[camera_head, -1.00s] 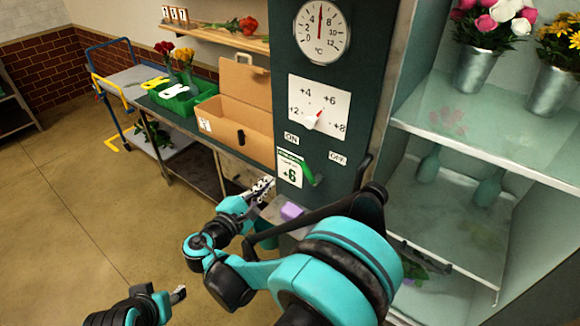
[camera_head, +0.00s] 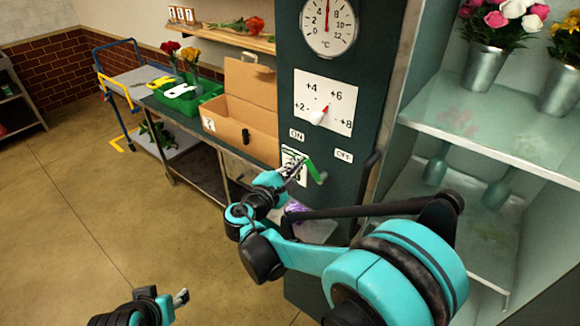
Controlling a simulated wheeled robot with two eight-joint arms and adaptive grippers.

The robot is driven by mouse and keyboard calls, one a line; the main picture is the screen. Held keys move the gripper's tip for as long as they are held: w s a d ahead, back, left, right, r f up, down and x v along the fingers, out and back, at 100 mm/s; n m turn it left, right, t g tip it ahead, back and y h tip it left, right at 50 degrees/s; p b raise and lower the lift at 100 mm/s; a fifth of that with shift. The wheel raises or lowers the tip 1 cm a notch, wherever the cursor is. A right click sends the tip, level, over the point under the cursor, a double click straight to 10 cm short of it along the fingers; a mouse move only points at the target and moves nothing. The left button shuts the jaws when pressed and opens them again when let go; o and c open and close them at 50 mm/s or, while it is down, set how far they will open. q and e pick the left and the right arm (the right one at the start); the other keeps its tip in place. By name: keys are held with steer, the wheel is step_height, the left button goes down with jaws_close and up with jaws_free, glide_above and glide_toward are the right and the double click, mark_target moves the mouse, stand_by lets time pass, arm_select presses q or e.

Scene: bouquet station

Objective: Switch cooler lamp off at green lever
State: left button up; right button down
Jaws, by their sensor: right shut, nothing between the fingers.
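The green lever (camera_head: 315,172) is on the dark panel, slanting from upper left to lower right. It sits below and between the ON label (camera_head: 297,135) and the OFF label (camera_head: 344,156). My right gripper (camera_head: 296,169) is shut and empty. My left gripper (camera_head: 182,298) is low at the left, away from the panel, too small to read. No lamp can be made out.
Above the lever are a dial (camera_head: 325,103) with a red pointer and a round thermometer (camera_head: 329,27). The cooler shelves (camera_head: 480,125) with flower buckets stand at the right. A cardboard box (camera_head: 236,125) and a green crate (camera_head: 187,101) are on the bench at the left.

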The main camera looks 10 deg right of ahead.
steer(key=shift+s+d+r+m, duration=0.2)
steer(key=shift+r+m, duration=0.15)
steer(key=shift+m, duration=0.25)
stand_by(0.4)
steer(key=m, duration=0.1)
steer(key=s+d+r+m, duration=0.1)
steer(key=shift+s+r+m+t+p, duration=0.1)
steer(key=shift+r+m+t+p, duration=0.1)
steer(key=shift+m+t+p, duration=0.15)
steer(key=s+m, duration=0.1)
steer(key=m, duration=0.1)
steer(key=d+r+m, duration=0.1)
steer(key=shift+s+d+m, duration=0.15)
steer(key=shift+s+m, duration=0.2)
steer(key=shift+s, duration=0.05)
steer(key=s+m, duration=0.1)
steer(key=d+m+h, duration=0.1)
steer(key=m, duration=0.1)
steer(key=shift+s+d+r+m, duration=0.1)
steer(key=shift+s+d+m, duration=0.1)
steer(key=shift+s+m, duration=0.15)
steer(key=m, duration=0.1)
steer(key=s+d+m, duration=0.1)
steer(key=s+m+b, duration=0.1)
steer(key=m, duration=0.1)
steer(key=shift+d+f+t+h, duration=0.25)
steer(key=shift+h, duration=0.05)
steer(key=shift+s+d+f, duration=0.1)
steer(key=shift+s+d, duration=0.1)
steer(key=shift+s, duration=0.05)
